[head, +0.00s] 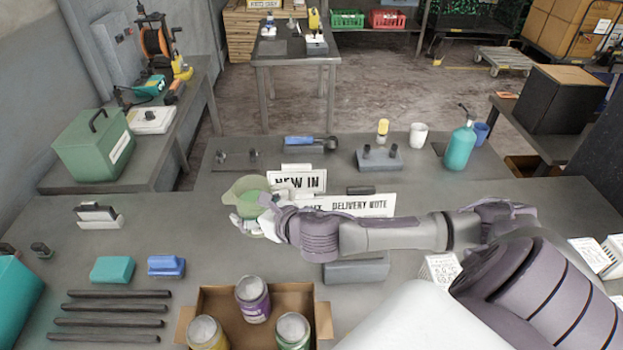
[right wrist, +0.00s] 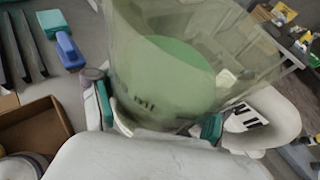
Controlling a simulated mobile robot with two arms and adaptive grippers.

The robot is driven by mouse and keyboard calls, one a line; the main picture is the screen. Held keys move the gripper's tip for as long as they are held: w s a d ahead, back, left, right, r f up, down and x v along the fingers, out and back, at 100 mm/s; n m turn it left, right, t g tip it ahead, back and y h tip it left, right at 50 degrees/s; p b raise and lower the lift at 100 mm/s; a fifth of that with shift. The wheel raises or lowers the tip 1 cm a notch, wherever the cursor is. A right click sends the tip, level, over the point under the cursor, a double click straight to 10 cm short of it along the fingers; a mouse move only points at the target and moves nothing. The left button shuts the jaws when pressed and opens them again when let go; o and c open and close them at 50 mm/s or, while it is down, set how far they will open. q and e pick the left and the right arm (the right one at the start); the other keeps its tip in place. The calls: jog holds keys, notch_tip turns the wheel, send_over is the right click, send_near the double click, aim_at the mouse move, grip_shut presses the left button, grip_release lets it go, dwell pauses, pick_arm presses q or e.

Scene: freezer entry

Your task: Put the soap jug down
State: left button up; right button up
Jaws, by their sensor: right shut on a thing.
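The soap jug (head: 247,187) is a see-through yellow-green jug with green liquid in it, left of centre in the head view. My right gripper (head: 256,222) reaches in from the right and is shut on it. In the right wrist view the jug (right wrist: 165,70) fills the middle, between the green-padded fingers (right wrist: 158,118). The jug looks tilted there, with its liquid low in it. I cannot tell whether its base touches the grey table (head: 180,220). My left gripper is not in view.
A teal pump bottle (head: 460,148) and white mug (head: 418,134) are at the back right. An open carton (head: 318,310) with jars is in front. Bare table lies left of the jug.

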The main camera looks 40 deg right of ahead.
jog(key=shift+w+f+b, duration=0.2)
jog(key=shift+f, duration=0.35)
jog(key=shift+w+f+b, duration=0.2)
jog(key=shift+f, duration=0.3)
jog(key=shift+w+f+b, duration=0.1)
jog(key=shift+f+b, duration=0.4)
jog(key=shift+f, duration=0.2)
send_over(260, 253)
notch_tip(260, 253, down, 5)
jog(key=shift+f, duration=0.2)
notch_tip(260, 253, down, 4)
jog(key=shift+f, duration=0.1)
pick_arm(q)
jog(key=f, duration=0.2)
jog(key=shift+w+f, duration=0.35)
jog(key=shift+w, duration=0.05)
